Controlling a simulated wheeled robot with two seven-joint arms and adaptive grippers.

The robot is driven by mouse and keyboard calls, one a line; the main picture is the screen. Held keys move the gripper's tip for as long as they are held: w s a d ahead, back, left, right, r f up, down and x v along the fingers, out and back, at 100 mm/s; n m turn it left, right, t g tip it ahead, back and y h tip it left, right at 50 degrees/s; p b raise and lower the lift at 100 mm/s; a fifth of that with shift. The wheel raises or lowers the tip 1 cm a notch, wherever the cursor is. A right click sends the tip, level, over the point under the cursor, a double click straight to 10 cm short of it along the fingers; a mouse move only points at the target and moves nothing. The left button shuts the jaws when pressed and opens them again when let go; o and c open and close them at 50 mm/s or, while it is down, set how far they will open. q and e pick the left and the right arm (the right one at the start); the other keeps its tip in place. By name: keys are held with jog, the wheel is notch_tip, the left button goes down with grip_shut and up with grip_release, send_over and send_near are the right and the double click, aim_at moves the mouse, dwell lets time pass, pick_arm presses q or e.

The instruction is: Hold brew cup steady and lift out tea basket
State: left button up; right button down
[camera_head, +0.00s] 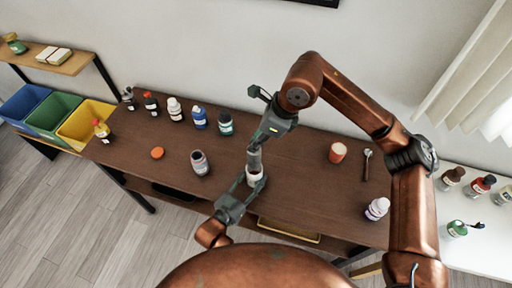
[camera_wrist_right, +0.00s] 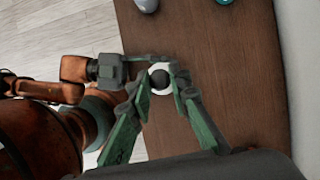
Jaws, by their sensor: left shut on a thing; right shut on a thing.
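The white brew cup (camera_head: 256,182) stands on the brown table near its front edge; its rim shows as a pale ring in the right wrist view (camera_wrist_right: 181,104). My left gripper (camera_head: 250,180) is shut on the cup from the front left. The dark grey tea basket (camera_head: 254,161) is upright at the cup's mouth, and its round dark top shows in the right wrist view (camera_wrist_right: 159,79). My right gripper (camera_head: 258,146) reaches down from above and is shut on the basket's top. How much of the basket is inside the cup is hidden.
Several bottles line the back left. A red cup (camera_head: 338,152), a spoon (camera_head: 367,163) and a white-purple bottle (camera_head: 377,209) are to the right. Table between is clear.

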jog(key=shift+r, duration=2.5)
pick_arm(q)
jog(key=o, duration=1.3)
jog(key=v, duration=1.2)
